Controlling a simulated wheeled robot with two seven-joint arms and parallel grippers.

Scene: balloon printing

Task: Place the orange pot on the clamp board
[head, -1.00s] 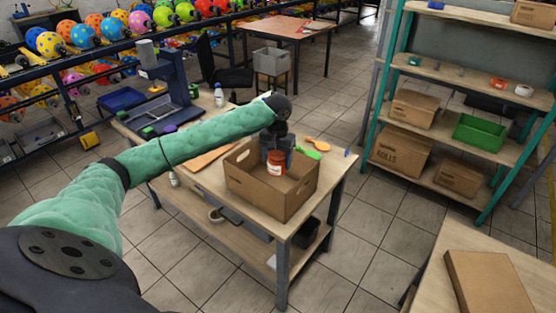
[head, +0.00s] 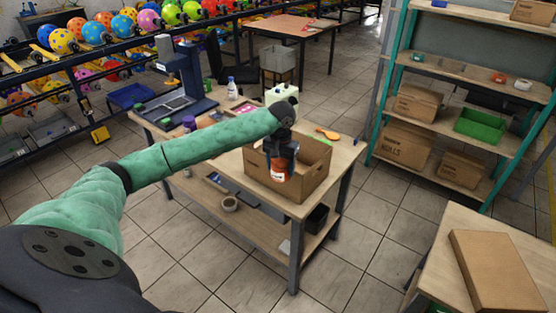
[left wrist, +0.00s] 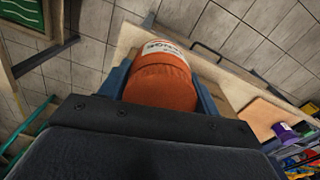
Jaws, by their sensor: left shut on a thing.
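My left gripper (head: 281,160) is shut on the orange pot (head: 279,172), which has a white label. The pot shows large between the blue fingers in the left wrist view (left wrist: 162,80). In the head view it overlaps the open cardboard box (head: 313,182); I cannot tell its exact height above the box. A blue printing machine (head: 194,85) stands at the table's far left end, with a flat grey plate (head: 172,103) at its base. I cannot tell for certain which part is the clamp board. My right gripper is not in view.
The wooden table (head: 345,150) also carries a white bottle (head: 232,90), a purple-topped container (head: 189,123) and an orange scoop (head: 327,134). A tape roll (head: 229,204) lies on its lower shelf. A teal-framed shelf (head: 384,95) stands right; tiled floor between is free.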

